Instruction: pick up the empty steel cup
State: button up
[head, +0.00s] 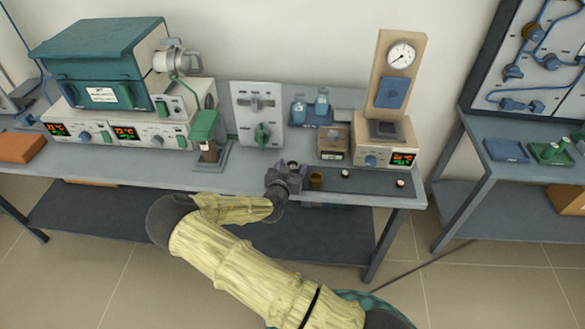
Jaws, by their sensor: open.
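My gripper (290,171) is over the front of the bench, at the left end of a dark mat (368,184). Its jaws are open. A small grey cup-like thing with a dark top (292,165) shows at the fingertips, seemingly between them; I cannot tell whether they touch it, or whether it is the empty steel cup. A brown cup (316,181) stands on the mat just right of my gripper. Two smaller pale-topped pieces, a middle one (346,174) and a right one (400,183), are farther right on the mat. My gripper and wrist hide part of the bench there.
Behind stand a small brown box (333,143), a balance-like device with a gauge (385,140), a grey panel with a green knob (257,115) and blue bottles (321,103). A green-topped stand (205,130) and a teal furnace (100,65) are left.

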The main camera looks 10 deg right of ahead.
jog(key=c, duration=1.1)
jog(key=shift+o, duration=0.2)
notch_tip(320, 180, up, 10)
jog(key=shift+s, duration=0.1)
dwell(0.4)
